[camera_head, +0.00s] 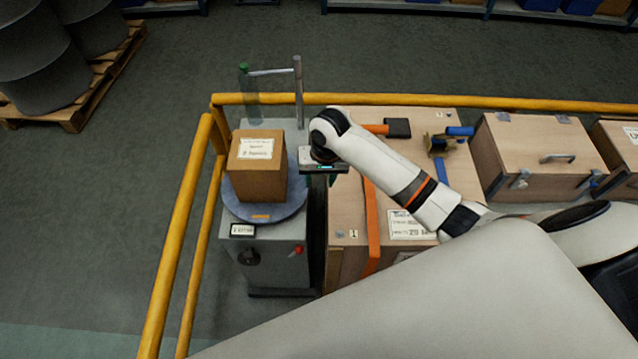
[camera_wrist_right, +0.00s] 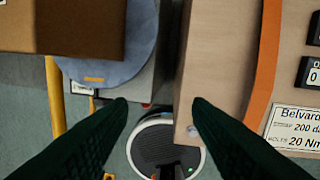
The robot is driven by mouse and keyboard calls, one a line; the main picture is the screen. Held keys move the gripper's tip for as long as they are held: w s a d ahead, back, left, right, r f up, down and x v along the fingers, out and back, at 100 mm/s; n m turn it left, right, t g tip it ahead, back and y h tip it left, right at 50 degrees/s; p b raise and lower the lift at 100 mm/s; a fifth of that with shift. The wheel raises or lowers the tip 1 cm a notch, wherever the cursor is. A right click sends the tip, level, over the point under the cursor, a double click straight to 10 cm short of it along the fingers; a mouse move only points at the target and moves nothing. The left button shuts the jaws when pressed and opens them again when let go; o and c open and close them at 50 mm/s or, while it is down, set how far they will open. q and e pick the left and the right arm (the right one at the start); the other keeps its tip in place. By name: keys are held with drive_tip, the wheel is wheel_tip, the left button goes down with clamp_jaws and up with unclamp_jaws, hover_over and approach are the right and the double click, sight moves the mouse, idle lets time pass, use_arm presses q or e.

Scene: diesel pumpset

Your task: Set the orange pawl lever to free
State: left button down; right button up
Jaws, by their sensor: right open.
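On the wooden crate (camera_head: 415,160) lies an orange bar (camera_head: 376,129) joined to a black block (camera_head: 397,128); I cannot tell whether this is the pawl lever or how it is set. Right of it is a yellow and black ratchet-like part (camera_head: 440,144) with a blue handle (camera_head: 459,131) and blue strap (camera_head: 441,169). My right gripper (camera_head: 324,168) is left of the orange bar, over the gap between crate and grey cabinet. In the right wrist view its fingers (camera_wrist_right: 160,104) are apart and empty. My left gripper is not in view.
The grey cabinet (camera_head: 268,284) carries a round blue-grey plate (camera_head: 262,210) with a cardboard box (camera_head: 258,175), close left of my right gripper. An orange strap (camera_head: 371,220) runs down the crate. Yellow rails (camera_head: 180,225) border the left and back. Another crate (camera_head: 545,150) stands right.

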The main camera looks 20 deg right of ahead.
drive_tip(key=shift+s+a+f+n, duration=0.3)
drive_tip(key=shift+s+a, duration=0.1)
drive_tip(key=shift+s, duration=0.25)
